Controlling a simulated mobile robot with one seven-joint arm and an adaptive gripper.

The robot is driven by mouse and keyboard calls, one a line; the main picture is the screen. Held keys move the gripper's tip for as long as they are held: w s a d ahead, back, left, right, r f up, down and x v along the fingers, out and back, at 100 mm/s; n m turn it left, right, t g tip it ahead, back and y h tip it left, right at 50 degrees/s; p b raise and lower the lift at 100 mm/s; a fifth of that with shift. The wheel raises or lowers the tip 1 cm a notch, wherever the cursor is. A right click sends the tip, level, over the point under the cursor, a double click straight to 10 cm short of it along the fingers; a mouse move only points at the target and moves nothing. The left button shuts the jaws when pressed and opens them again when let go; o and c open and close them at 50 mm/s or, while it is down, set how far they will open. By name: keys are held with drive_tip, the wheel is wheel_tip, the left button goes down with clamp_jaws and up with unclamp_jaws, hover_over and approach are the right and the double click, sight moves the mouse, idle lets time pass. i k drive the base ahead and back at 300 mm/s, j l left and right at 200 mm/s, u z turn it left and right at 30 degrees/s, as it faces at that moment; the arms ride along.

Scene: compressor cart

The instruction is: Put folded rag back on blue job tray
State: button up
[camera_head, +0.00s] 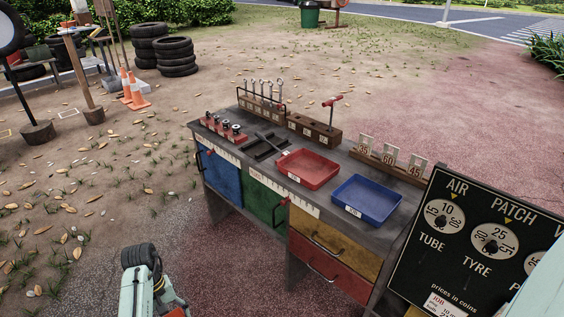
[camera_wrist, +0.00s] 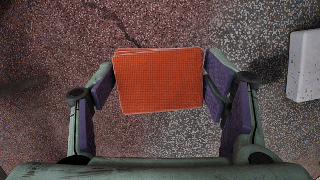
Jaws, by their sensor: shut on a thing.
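The folded rag (camera_wrist: 158,82) is an orange-red, flat, layered rectangle in the wrist view. My gripper (camera_wrist: 160,88) is shut on it, with a purple-padded finger at its left and right edges. Below the rag is speckled ground, with no tray in that view. The blue job tray (camera_head: 369,203) lies on the right part of the cart top in the head view and looks empty. Part of my arm shows at the lower left of the head view, off to the left of the cart; the rag cannot be made out there.
A red tray (camera_head: 308,171) sits just left of the blue one. The workbench cart (camera_head: 268,222) also carries a wrench rack (camera_head: 262,100), a wooden block (camera_head: 314,130) with a T-handle tool, and number cards (camera_head: 388,158). A black price board (camera_head: 482,240) stands at right. A pale block (camera_wrist: 305,66) edges the wrist view.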

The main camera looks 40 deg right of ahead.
sight(364, 202)
drive_tip(key=k+z, duration=0.1)
drive_tip(key=z, duration=0.3)
drive_tip(key=k+z, duration=0.15)
drive_tip(key=z, duration=0.25)
drive_tip(key=k+z, duration=0.1)
drive_tip(key=z, duration=0.3)
